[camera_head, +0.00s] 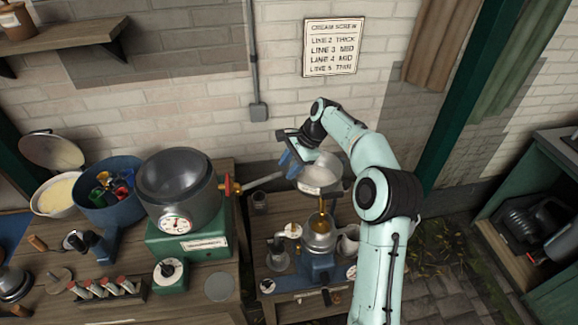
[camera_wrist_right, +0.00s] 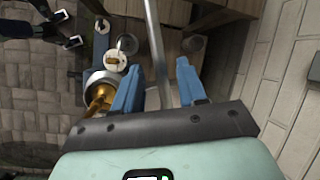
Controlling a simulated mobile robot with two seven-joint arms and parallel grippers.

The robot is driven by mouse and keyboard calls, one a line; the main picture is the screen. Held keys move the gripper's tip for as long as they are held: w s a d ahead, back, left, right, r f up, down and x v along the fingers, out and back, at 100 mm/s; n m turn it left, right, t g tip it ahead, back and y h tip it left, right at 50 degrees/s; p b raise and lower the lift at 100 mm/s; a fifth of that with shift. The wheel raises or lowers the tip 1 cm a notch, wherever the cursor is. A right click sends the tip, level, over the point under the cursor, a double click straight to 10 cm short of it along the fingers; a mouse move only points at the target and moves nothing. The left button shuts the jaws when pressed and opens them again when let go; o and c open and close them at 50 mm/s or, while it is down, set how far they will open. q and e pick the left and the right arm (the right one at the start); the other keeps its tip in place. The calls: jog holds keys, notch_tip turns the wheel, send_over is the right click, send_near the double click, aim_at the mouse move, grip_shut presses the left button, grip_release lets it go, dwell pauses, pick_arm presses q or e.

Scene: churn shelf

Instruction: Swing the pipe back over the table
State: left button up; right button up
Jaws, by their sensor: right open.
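The pipe (camera_head: 262,181) is a thin grey tube running right and slightly up from the red valve (camera_head: 229,187) on the dark round vat (camera_head: 178,181). Its far end is near my right gripper (camera_head: 288,163). In the right wrist view, the pipe (camera_wrist_right: 155,40) runs lengthwise between the two blue fingers (camera_wrist_right: 160,66), with a gap on each side. The right gripper is open. The wooden table (camera_head: 230,286) carries the vat on its green base. My left gripper is out of view.
A smaller stand (camera_head: 258,240) holds a separator with a pale bowl (camera_head: 318,182), close below my right gripper. A blue tub (camera_head: 108,193) and a pale bowl (camera_head: 55,193) stand left of the vat. The brick wall (camera_head: 210,110) is behind.

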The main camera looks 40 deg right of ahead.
jog(key=shift+f, duration=0.15)
grip_shut()
